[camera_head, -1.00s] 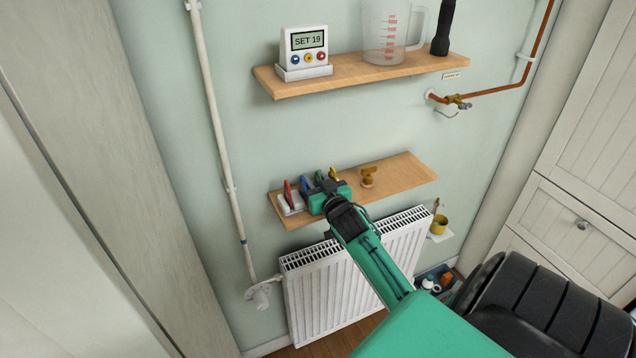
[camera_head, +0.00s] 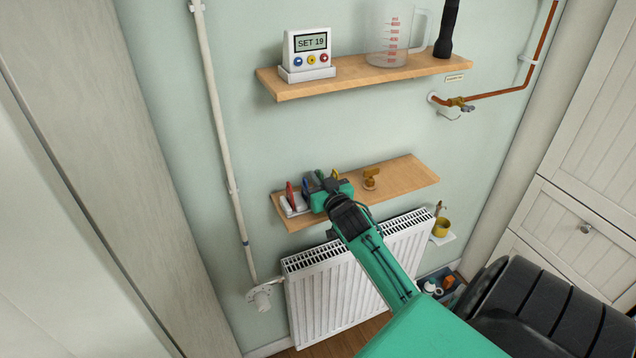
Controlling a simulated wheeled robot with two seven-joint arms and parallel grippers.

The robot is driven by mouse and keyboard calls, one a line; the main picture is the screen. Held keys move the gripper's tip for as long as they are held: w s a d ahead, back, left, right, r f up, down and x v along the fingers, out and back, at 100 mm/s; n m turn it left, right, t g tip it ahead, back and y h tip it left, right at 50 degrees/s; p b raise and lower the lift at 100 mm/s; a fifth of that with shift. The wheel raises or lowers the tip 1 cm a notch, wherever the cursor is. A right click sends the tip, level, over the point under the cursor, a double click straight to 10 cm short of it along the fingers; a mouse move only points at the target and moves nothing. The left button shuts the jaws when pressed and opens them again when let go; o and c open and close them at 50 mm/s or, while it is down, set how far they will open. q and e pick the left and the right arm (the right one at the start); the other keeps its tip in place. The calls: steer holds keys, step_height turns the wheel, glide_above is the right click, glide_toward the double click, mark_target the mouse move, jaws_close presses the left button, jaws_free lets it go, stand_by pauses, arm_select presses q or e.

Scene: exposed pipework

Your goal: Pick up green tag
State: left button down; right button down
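A white tag rack (camera_head: 293,210) sits at the left end of the lower wooden shelf. A red tag (camera_head: 290,194) and a blue tag (camera_head: 305,187) stand upright in it, left of my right gripper. A bit of a yellow tag (camera_head: 335,174) shows behind the gripper. My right gripper (camera_head: 325,188) is at the rack, over the spot between the blue and yellow tags. I cannot make out a green tag apart from the green gripper body, which hides that part of the rack. The fingertips are too small and covered to show whether they are open. My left gripper is not in view.
A brass valve piece (camera_head: 369,179) stands on the lower shelf (camera_head: 407,175), right of the gripper. A white radiator (camera_head: 330,290) is below. The upper shelf (camera_head: 350,80) holds a control unit (camera_head: 307,54), a jug (camera_head: 390,40) and a black torch (camera_head: 447,28).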

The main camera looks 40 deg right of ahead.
mark_target(318, 175)
step_height(318, 175, up, 19)
steer(key=b, duration=0.3)
steer(key=shift+f, duration=0.1)
stand_by(0.7)
